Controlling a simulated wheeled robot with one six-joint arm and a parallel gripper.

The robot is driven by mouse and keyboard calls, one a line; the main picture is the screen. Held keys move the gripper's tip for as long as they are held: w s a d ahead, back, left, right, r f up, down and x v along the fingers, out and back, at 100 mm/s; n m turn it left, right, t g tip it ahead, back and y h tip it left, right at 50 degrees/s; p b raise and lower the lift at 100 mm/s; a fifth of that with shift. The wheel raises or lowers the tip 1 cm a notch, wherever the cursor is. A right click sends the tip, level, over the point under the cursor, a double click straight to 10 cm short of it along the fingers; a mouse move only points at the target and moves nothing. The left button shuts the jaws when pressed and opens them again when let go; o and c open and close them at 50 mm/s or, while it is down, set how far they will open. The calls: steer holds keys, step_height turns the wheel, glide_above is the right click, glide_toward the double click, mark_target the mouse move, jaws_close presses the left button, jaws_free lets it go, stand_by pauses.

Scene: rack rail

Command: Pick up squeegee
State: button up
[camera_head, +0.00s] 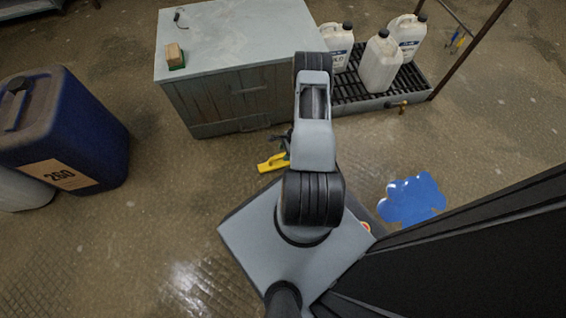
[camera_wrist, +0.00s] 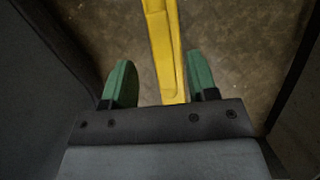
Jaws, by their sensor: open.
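The yellow squeegee (camera_head: 272,162) shows in the head view in front of the grey cabinet, partly hidden by my arm. In the wrist view its long yellow bar (camera_wrist: 165,45) runs from the top edge down between my two green fingers. My gripper (camera_wrist: 161,82) is open, with one finger on each side of the bar. A gap shows on both sides, wider on the left; the right finger is closer to the bar. In the head view my gripper is mostly hidden behind my arm, beside the squeegee. The rest of the squeegee is hidden.
The grey cabinet (camera_head: 225,85) carries a brush-like block (camera_head: 175,56) and a small hook (camera_head: 180,18). White jugs (camera_head: 381,63) stand on a grated tray (camera_head: 372,101) at right. A blue drum (camera_head: 95,125) stands left. A blue puddle (camera_head: 412,199) lies on the floor right.

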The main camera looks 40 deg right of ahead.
mark_target(283, 155)
steer(key=shift+b+x, duration=1.7)
steer(key=shift+x, duration=1.05)
steer(key=shift+w+d+r, duration=0.1)
steer(key=shift+c, duration=0.5)
jaws_close()
